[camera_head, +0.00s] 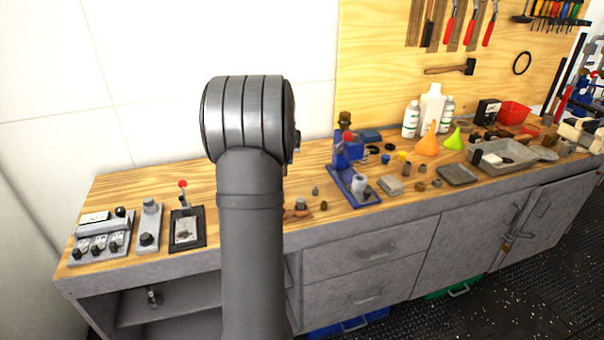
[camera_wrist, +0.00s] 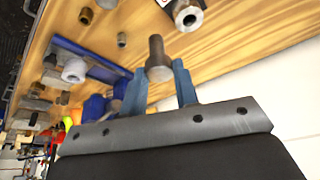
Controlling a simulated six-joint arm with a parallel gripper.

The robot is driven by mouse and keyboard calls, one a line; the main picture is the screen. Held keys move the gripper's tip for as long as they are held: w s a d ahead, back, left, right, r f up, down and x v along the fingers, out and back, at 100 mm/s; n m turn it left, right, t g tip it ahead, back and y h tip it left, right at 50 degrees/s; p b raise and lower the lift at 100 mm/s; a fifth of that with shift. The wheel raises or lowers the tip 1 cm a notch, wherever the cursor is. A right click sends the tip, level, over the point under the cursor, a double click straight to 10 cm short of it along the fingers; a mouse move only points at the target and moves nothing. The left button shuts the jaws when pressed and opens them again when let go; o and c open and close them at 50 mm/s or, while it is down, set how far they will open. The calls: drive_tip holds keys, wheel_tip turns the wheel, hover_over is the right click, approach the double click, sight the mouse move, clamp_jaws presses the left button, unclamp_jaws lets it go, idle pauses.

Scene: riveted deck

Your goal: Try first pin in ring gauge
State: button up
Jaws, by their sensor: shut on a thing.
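In the wrist view my gripper (camera_wrist: 160,80) has its two blue fingers either side of a dark grey, round-headed pin (camera_wrist: 157,55) and is shut on it. A grey metal ring-like part with a round hole (camera_wrist: 187,15), which looks like the ring gauge, is at the top edge of the wrist view, partly cut off. The pin is apart from it in the picture; the gap in depth is unclear. In the head view my arm hides the gripper and the pin.
A blue hand press (camera_head: 352,180) stands on the wooden bench, right of my arm. Small cylindrical parts (camera_wrist: 122,40) lie between it and the ring-like part. Left are a lever box (camera_head: 187,228) and switch boxes (camera_head: 105,235). Bottles and funnels (camera_head: 427,140) stand farther right.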

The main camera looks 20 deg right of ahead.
drive_tip(key=w+a+n, duration=0.2)
drive_tip(key=w+a, duration=0.1)
drive_tip(key=w, duration=0.3)
wheel_tip(320, 180, down, 7)
drive_tip(key=shift+a+r+y, duration=0.2)
drive_tip(key=shift+y, duration=0.1)
drive_tip(key=shift+f, duration=1.5)
idle(2.4)
drive_tip(key=shift+r, duration=0.1)
idle(0.9)
drive_tip(key=shift+r, duration=2.7)
